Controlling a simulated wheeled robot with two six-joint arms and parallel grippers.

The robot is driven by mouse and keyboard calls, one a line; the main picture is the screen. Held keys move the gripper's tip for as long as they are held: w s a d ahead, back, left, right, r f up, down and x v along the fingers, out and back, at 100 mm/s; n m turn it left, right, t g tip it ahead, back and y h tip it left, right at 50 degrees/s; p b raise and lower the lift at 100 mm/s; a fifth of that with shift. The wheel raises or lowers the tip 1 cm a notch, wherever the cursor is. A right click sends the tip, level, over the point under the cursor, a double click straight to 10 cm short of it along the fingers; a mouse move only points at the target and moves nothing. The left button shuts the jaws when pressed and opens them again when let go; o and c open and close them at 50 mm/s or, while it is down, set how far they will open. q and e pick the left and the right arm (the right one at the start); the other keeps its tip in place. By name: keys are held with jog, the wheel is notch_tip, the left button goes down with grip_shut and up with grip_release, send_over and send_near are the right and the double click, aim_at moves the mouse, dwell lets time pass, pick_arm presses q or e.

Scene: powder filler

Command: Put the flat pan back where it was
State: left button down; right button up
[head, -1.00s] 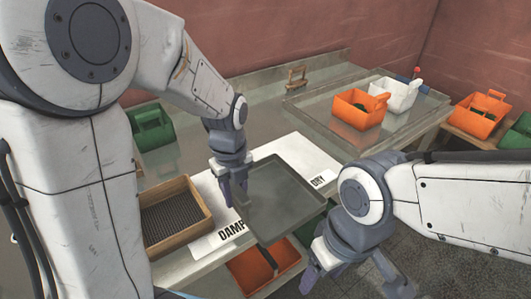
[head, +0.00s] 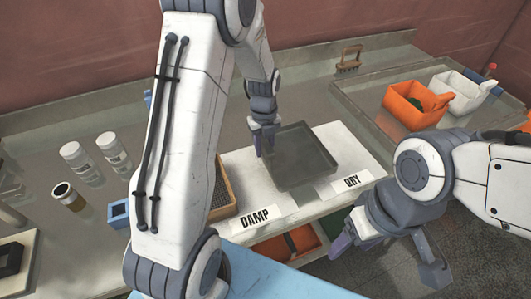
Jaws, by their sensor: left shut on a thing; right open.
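The flat pan (head: 300,158) is a dark grey shallow tray at the middle of the head view. It is over the white board between and behind the DAMP (head: 255,218) and DRY (head: 351,181) labels. I cannot tell whether it rests on the board or is just above it. My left gripper (head: 264,147) is shut on the pan's left edge, its fingers pointing down. My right gripper (head: 392,262) is open and empty, low in front of the table's edge at the right.
A wooden tray with a dark mesh (head: 222,190) sits left of the pan, partly behind my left arm. An orange scoop bin (head: 415,104) and a white one (head: 458,92) stand in the metal tray at the back right. White jars (head: 112,150) stand at the left.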

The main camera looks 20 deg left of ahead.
pick_arm(q)
notch_tip(320, 180, down, 4)
jog(key=shift+w+a+r+p, duration=0.1)
jog(key=shift+a+r+p, duration=0.1)
jog(key=shift+p, duration=0.45)
jog(key=shift+f, duration=0.25)
jog(key=shift+d, duration=0.1)
jog(key=shift+f, duration=0.2)
jog(key=c, duration=0.6)
grip_release()
jog(key=shift+o, duration=0.2)
